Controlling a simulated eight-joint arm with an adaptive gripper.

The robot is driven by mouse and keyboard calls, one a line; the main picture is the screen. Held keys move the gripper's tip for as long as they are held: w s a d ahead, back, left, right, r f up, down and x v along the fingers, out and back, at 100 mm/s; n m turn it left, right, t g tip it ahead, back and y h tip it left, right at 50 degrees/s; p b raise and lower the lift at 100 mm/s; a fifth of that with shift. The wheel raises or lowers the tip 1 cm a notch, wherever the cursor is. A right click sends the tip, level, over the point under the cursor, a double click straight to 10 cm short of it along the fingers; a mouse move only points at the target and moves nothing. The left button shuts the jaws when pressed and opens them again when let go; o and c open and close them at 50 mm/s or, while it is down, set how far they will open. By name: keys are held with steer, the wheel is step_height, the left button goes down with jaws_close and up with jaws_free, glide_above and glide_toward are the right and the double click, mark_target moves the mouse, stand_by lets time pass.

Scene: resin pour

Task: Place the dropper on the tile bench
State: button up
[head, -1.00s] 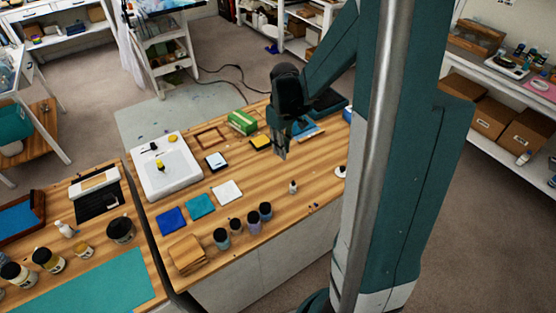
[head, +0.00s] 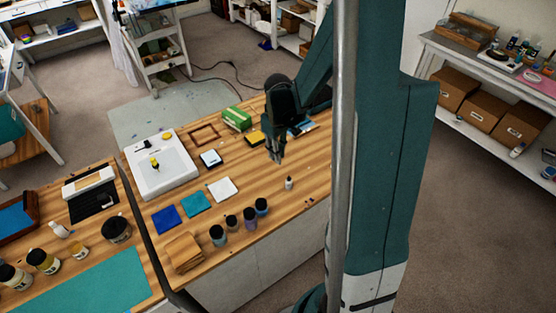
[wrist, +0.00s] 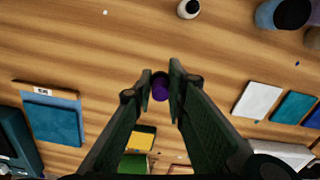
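The wooden bench top (head: 228,205) bears flat square tiles: dark blue (head: 165,219), teal (head: 196,203) and white (head: 223,189). My gripper (head: 275,158) is over the right part of this bench. In the wrist view, my gripper (wrist: 160,75) has its fingers nearly closed on a small round dark purple thing, which looks like the end of the dropper (wrist: 160,90). The rest of it is hidden by the fingers and too small to make out in the head view. The white tile (wrist: 257,99) and teal tile (wrist: 293,107) lie to the right in the wrist view.
A small white bottle (head: 289,183) stands near my gripper. Several dark-lidded jars (head: 248,217) stand along the front edge. A yellow-topped block (head: 254,137), green box (head: 237,118) and white tray (head: 160,175) lie farther back. Bare wood shows between the tiles and my gripper.

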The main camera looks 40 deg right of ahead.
steer(key=shift+f, duration=1.75)
steer(key=shift+f+b, duration=0.2)
steer(key=shift+b, duration=0.2)
steer(key=o, duration=0.7)
steer(key=shift+c, duration=0.2)
steer(key=shift+r, duration=0.15)
steer(key=shift+r+p, duration=0.8)
steer(key=shift+r, duration=5.25)
steer(key=shift+r, duration=0.1)
